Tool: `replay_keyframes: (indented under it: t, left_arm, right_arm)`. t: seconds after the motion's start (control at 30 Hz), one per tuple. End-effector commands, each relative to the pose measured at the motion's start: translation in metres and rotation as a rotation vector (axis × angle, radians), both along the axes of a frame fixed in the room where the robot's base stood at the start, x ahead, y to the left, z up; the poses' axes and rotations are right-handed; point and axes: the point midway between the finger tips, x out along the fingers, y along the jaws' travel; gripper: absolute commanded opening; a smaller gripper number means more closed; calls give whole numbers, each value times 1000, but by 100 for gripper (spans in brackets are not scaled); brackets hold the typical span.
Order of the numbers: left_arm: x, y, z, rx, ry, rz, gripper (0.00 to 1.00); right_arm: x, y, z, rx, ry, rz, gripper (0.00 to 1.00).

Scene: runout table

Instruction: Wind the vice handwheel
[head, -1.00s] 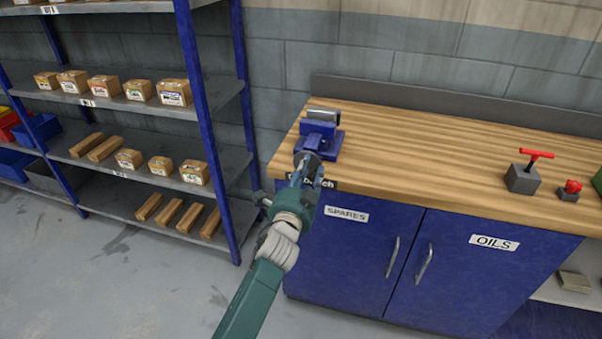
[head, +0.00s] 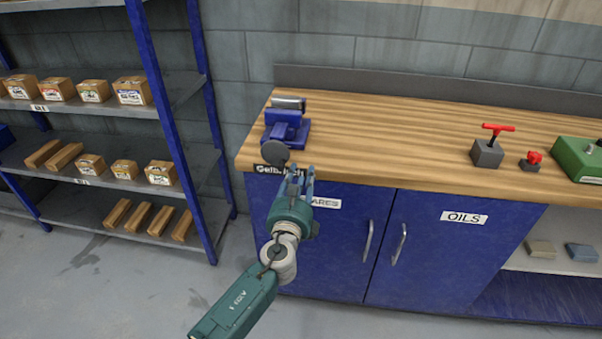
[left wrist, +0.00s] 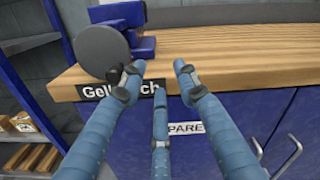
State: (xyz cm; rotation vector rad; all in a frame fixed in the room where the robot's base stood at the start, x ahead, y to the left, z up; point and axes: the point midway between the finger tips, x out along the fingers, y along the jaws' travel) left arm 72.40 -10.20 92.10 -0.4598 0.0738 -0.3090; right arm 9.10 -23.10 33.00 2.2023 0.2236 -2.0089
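The blue vice (head: 286,126) stands at the left front corner of the wooden workbench (head: 400,140). Its grey disc-shaped handwheel (head: 275,152) faces the bench's front edge, and it shows large in the left wrist view (left wrist: 101,50) with a small dark knob (left wrist: 114,75) near its lower right rim. My left gripper (head: 300,178) is in front of the bench edge, just right of and below the wheel. Its three blue fingers (left wrist: 160,85) are spread with nothing between them. In the left wrist view the left fingertip overlaps the knob's edge; I cannot tell if they touch. My right gripper is not in view.
Blue cupboard doors, labelled SPARES and OILS (head: 464,217), with handles, are below the bench top. A red-handled grey block (head: 488,150), a red knob (head: 533,158) and a green box (head: 580,160) stand on the right. Shelves with boxes (head: 132,90) are at left.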

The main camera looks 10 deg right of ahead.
Motion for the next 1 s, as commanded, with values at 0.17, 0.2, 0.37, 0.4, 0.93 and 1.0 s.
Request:
replay_keyframes:
  t: [0.17, 0.2, 0.37, 0.4, 0.93, 1.0]
  left_arm:
    - [4, 10, 1, -2, 0, 1, 31]
    - [4, 12, 1, -2, 0, 1, 31]
    - [7, 20, 2, -4, 1, 1, 31]
    - [7, 22, 2, -4, 1, 1, 31]
    - [16, 48, 2, -5, 3, 4, 31]
    - [17, 51, 2, -7, 3, 3, 31]
  right_arm:
    - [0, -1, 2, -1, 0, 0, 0]
    - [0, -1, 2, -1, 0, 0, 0]
    - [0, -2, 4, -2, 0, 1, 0]
    - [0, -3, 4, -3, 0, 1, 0]
    - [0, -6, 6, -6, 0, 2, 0]
    - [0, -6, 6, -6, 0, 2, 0]
